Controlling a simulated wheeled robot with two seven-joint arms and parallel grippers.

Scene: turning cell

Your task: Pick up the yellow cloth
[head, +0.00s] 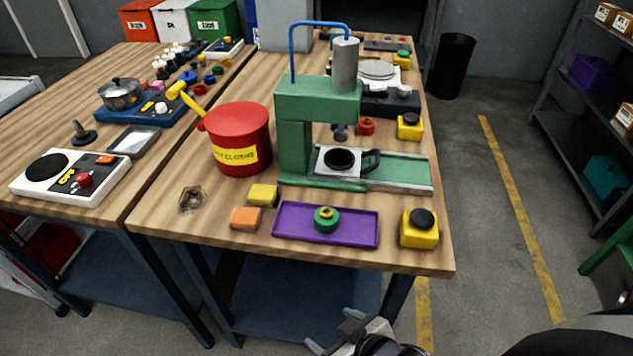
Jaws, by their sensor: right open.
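A small yellow folded piece, which looks like the yellow cloth (262,195), lies on the wooden bench near its front edge. It is behind and slightly right of a similar orange piece (245,218), and left of a purple tray (355,228). My right gripper (333,331) is at the bottom of the view, in front of the bench and apart from the cloth. It is open, with nothing seen between its fingers. My left gripper is out of view.
A red can (240,138) with a yellow label stands behind the cloth. A green press (296,145) stands behind and to its right. A yellow button box (419,230) sits at the front right corner.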

